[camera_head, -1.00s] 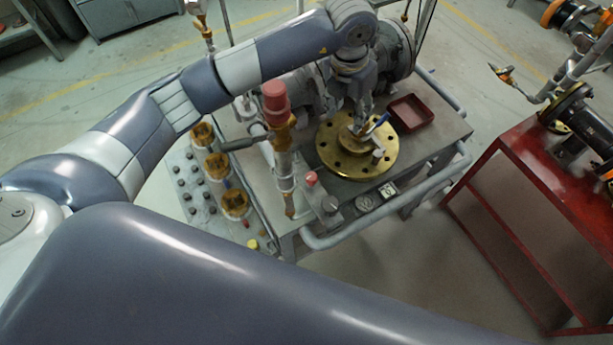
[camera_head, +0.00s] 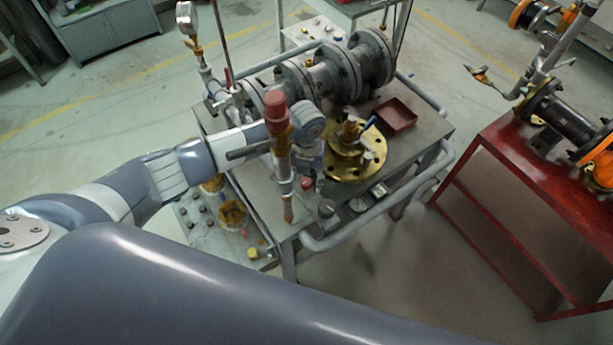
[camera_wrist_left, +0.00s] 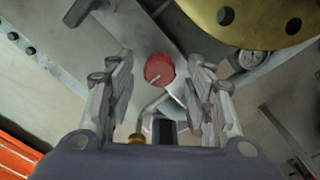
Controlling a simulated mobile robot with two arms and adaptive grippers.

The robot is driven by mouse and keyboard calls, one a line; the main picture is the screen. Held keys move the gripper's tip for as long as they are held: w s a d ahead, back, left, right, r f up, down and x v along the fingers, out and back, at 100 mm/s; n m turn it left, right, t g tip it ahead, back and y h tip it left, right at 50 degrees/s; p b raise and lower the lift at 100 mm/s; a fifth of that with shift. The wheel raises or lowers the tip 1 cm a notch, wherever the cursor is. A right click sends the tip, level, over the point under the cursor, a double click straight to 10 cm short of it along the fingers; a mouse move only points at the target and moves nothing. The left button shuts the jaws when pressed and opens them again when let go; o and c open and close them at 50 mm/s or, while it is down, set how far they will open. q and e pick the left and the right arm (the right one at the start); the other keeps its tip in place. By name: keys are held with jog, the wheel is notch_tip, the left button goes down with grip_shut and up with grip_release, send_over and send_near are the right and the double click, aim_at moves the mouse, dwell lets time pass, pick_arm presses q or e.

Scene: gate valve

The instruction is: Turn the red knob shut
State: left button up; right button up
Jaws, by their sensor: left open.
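A small red knob (camera_head: 308,184) sits low on the workbench, beside the brass flange, in the head view. In the left wrist view a round red knob (camera_wrist_left: 159,68) with a pale mark shows between the fingertips, next to a bent silver pipe; it seems to be the same one. My left gripper (camera_wrist_left: 160,75) is open, one finger on each side of the knob, and I cannot tell whether it touches. In the head view my left gripper (camera_head: 306,165) points down just above the small knob, partly hidden. My right gripper is not in view.
A larger red cap (camera_head: 277,108) tops an upright pipe in front of my left wrist. The brass flange (camera_head: 345,172) and a dark red tray (camera_head: 396,115) are on the right of the bench. Grey piping (camera_head: 335,72) lies behind; a red stand (camera_head: 530,210) is farther right.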

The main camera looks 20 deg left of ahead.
pick_arm(q)
jog(key=shift+w+f, duration=0.1)
jog(key=shift+f, duration=0.45)
jog(key=c, duration=0.9)
jog(key=shift+c, duration=0.9)
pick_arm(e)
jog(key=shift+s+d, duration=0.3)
pick_arm(q)
jog(key=shift+f+m+b, duration=0.15)
jog(key=shift+m+b, duration=0.85)
jog(key=shift+b, duration=0.1)
jog(key=m+b, duration=1.3)
jog(key=b, duration=0.2)
jog(key=shift+r+m+b, duration=0.2)
jog(key=shift+m+b, duration=1.3)
jog(key=shift+b, duration=0.05)
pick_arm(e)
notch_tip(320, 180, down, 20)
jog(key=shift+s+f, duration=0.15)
